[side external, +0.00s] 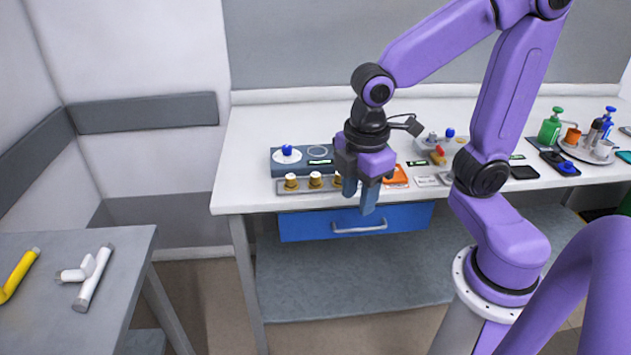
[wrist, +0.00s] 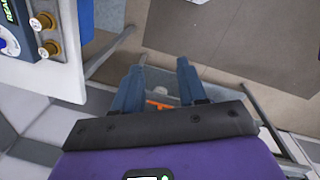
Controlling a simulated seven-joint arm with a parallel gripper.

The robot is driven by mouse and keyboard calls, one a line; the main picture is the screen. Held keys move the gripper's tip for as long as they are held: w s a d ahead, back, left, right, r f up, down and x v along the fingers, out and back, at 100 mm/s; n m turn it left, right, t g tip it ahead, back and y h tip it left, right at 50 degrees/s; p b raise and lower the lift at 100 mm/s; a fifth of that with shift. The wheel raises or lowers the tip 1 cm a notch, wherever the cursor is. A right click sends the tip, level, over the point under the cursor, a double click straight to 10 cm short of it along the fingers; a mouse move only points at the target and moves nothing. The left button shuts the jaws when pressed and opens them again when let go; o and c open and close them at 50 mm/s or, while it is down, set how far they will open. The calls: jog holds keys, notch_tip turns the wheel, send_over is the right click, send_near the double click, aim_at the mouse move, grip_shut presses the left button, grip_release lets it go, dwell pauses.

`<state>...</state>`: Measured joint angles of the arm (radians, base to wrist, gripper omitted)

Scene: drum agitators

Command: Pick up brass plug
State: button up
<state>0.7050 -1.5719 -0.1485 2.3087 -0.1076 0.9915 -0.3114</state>
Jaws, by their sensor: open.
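Several brass plugs with pale tops stand in a row on a narrow tray (side external: 282,187) near the front edge of the white bench. The left plug (side external: 291,182) and the one to its right (side external: 316,179) show clearly in the side view; another is partly hidden by my gripper. In the wrist view, two brass plugs (wrist: 51,49) and (wrist: 42,22) are at the upper left. My gripper (side external: 359,200) is open and empty, fingers down, in front of the tray's right part. The wrist view also shows its fingers (wrist: 160,85), apart with nothing between them.
A grey-blue device (side external: 288,158) with a blue knob stands behind the tray. An orange item (side external: 396,176) lies right of my gripper. A blue drawer (side external: 310,227) is under the bench edge. Bottles (side external: 550,125) stand far right. A grey side table (side external: 60,300) holds pipe pieces.

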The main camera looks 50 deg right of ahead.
jog(key=w+d+r+n+h, duration=0.1)
jog(key=w+d+n+h, duration=0.1)
jog(key=w, duration=1)
jog(key=n+h, duration=0.2)
send_near(315, 175)
jog(key=shift+g, duration=0.4)
jog(key=x, duration=0.9)
jog(key=shift+w+f, duration=0.2)
jog(key=shift+w, duration=0.2)
grip_shut()
